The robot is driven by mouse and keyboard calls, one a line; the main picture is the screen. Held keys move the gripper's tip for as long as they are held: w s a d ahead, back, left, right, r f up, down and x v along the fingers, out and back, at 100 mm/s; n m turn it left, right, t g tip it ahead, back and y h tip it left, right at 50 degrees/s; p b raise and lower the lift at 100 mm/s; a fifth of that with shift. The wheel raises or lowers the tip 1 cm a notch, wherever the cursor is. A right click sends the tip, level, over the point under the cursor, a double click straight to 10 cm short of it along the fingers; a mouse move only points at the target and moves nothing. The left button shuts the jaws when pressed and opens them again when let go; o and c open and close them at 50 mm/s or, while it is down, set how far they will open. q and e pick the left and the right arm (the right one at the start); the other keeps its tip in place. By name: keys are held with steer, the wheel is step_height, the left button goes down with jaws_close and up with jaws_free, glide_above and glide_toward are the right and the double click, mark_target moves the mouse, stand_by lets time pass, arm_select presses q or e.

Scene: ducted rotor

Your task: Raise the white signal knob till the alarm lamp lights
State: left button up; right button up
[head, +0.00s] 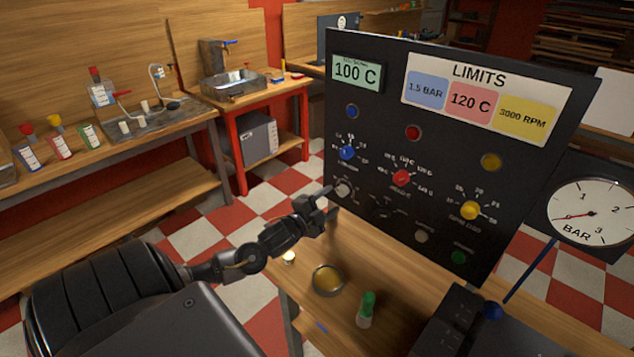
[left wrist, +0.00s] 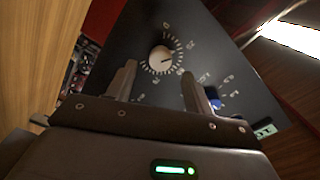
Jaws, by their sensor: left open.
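The white signal knob (head: 343,188) sits at the lower left of the black panel (head: 385,218). It shows larger in the left wrist view (left wrist: 161,58), with a ring of scale marks around it. My left gripper (head: 325,203) is open and empty, just in front of and below the knob. In the left wrist view its two fingers (left wrist: 160,88) point toward the knob, apart from it. A blue lamp (head: 351,111), a red lamp (head: 412,132) and an amber lamp (head: 490,161) all look dark; which is the alarm lamp I cannot tell. The display (head: 356,70) reads 100 C.
Blue (head: 347,152), red (head: 401,177) and yellow (head: 470,210) knobs share the panel. A round dish (head: 328,280) and a green-topped bottle (head: 366,309) stand on the bench before it. A BAR gauge (head: 590,212) stands at the right.

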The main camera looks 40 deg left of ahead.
arm_select(q)
steer(key=s+b, duration=0.1)
steer(key=s, duration=0.5)
steer(key=shift+s, duration=0.25)
steer(key=shift+d, duration=0.15)
